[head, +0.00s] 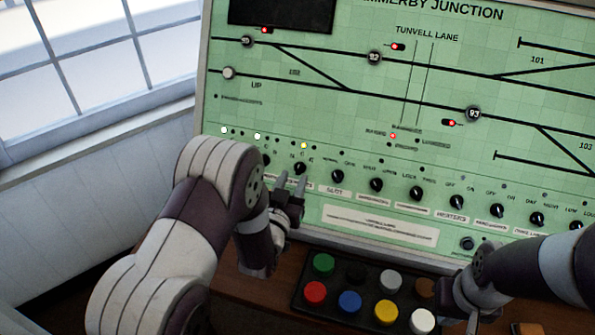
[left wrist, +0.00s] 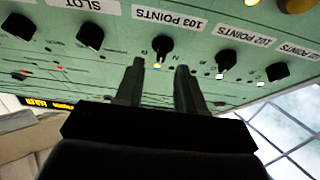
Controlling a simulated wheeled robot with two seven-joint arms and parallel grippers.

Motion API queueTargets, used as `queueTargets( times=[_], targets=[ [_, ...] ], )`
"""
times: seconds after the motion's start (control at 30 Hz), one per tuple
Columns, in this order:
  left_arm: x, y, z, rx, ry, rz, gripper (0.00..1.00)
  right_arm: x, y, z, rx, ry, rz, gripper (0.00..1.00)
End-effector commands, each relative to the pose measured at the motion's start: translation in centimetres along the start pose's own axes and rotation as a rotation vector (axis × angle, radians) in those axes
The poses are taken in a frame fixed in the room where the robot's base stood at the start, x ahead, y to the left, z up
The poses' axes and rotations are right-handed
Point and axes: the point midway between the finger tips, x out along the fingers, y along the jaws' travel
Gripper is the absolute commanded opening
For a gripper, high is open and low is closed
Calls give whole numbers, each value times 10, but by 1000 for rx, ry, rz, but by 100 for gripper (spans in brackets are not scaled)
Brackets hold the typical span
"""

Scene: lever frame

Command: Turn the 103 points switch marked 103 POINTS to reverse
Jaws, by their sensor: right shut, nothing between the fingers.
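The 103 POINTS switch is a black rotary knob (left wrist: 162,46) in the left wrist view, beside its white 103 POINTS label (left wrist: 168,16). In the head view the knob (head: 299,168) shows just above my left fingertips. A small yellowish lamp (head: 304,145) is lit by it. My left gripper (head: 291,182) is open. In the left wrist view its two fingers (left wrist: 158,72) point at the panel, with the knob beyond the gap between the tips. I cannot tell whether they touch it. The knob's pointer direction is unclear. My right gripper (head: 474,322) is shut and empty near the buttons.
The SLOT knob (head: 337,176) and the 102 POINTS knob (left wrist: 225,61) flank the switch closely. More knobs run along the green panel (head: 480,60). Coloured push buttons (head: 350,302) sit on the desk below. A window (head: 85,60) is at the left.

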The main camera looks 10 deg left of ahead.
Motion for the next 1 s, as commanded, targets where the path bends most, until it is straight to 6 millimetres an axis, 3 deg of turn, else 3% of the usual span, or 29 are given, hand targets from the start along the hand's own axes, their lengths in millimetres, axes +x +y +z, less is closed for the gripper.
queueTargets(
  times=[0.2,0.47,0.5,0.6,0.63,1.0],
  targets=[
    [30,0,0,0,-1,0,38,-3,0,0,0,0,0,0],
    [34,0,0,0,-2,0,38,-3,0,0,0,0,0,0],
    [33,0,0,0,-2,0,35,-3,0,0,0,0,0,0],
    [33,0,0,0,-2,0,2,-3,0,0,0,0,0,0],
    [33,0,0,0,-2,0,0,-3,0,0,0,0,0,0],
    [33,-1,1,33,-1,16,0,0,0,0,0,0,0,0]
  ],
)
